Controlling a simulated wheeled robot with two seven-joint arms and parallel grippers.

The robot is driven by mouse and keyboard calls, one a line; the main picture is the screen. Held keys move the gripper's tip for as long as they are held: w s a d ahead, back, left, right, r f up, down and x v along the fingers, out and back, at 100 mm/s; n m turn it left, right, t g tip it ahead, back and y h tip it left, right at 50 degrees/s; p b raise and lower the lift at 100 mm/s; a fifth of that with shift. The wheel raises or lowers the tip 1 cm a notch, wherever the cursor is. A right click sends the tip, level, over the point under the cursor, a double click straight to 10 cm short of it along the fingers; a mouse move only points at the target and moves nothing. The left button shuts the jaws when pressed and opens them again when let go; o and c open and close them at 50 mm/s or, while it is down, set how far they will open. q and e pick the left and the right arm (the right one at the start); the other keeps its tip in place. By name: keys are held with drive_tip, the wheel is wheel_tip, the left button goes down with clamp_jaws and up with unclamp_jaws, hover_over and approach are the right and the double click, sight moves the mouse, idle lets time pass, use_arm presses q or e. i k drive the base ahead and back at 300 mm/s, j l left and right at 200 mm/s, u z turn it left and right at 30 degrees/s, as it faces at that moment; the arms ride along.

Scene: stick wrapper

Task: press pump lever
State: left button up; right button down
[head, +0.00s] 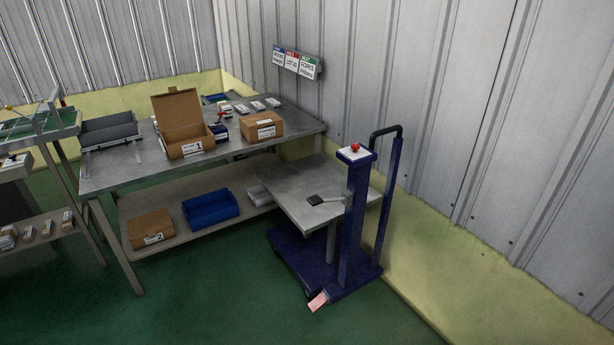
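A dark blue lift cart (354,230) stands right of the workbench, near the metal wall. It has a grey platform (295,190) and a column with a red knob (355,147) on top. A short grey lever with a black pad (315,201) sticks out left from the column, over the platform. A pinkish plate (318,302) shows low at the column's foot, near the floor. I cannot tell which of these two is the pump lever. Neither of my grippers is in view.
The workbench (120,172) holds an open carton (182,128), a closed carton (262,127) and a grey tray (108,131). Its lower shelf has a blue bin (210,207) and a carton (151,229). The green floor (215,300) in front is clear. A black handle (386,131) rises behind the column.

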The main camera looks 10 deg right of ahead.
sight(316, 201)
drive_tip(key=i, duration=0.55)
drive_tip(key=i+l+u, duration=0.15)
drive_tip(key=i, duration=0.4)
